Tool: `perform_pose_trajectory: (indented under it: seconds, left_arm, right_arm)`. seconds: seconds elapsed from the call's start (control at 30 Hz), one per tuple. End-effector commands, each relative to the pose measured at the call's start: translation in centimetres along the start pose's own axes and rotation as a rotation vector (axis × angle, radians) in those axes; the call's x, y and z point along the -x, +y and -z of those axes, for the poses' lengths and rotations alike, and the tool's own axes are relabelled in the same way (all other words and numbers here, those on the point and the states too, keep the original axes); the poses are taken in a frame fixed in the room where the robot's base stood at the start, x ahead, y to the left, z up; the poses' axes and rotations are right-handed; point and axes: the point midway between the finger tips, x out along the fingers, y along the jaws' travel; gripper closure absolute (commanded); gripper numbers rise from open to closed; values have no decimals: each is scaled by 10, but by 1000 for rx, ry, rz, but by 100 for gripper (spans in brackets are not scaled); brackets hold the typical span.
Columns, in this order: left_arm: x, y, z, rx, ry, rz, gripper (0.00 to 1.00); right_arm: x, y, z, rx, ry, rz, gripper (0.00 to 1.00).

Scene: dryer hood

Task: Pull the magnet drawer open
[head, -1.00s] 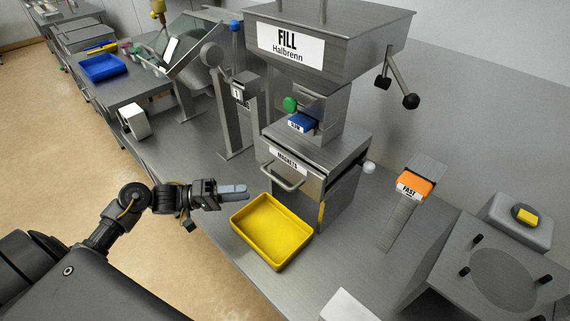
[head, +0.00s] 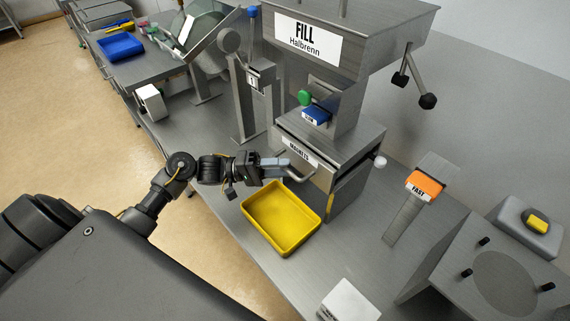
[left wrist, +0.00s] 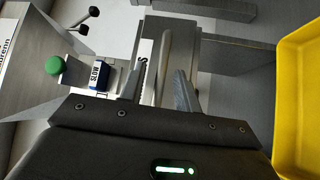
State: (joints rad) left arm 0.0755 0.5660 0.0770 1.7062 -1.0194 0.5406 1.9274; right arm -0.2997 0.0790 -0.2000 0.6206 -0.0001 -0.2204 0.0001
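The magnet drawer (head: 318,174) is a grey steel front with a white label under the FILL machine, and it looks shut. Its bent bar handle (head: 303,176) sticks out toward my left gripper (head: 284,166). In the left wrist view, the two fingers of the left gripper (left wrist: 158,88) stand apart. The handle bar (left wrist: 165,62) runs between them, with a gap visible on each side. The left gripper is open around the handle and does not grip it. My right gripper is in neither view.
A yellow tray (head: 281,218) sits on the bench just below the handle; it also shows at the right of the left wrist view (left wrist: 298,100). A blue SLOW block (head: 316,115) and green knob (head: 305,97) are above the drawer. An orange FAST block (head: 425,184) stands right.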

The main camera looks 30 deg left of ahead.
Motion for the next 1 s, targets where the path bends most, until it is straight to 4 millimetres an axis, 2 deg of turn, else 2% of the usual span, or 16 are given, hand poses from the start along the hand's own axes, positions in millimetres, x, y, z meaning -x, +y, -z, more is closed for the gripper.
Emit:
perform_pose_trajectory:
  seconds: [0.13,0.43,0.7,1.0]
  left_arm:
    - [-10,0,0,0,1,0,67]
    - [-12,0,0,-1,1,1,67]
    - [-12,0,0,0,1,1,100]
    - [-12,0,-1,0,0,1,100]
  right_arm:
    - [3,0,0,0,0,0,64]
    - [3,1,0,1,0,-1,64]
    - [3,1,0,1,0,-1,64]
    - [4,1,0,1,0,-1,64]
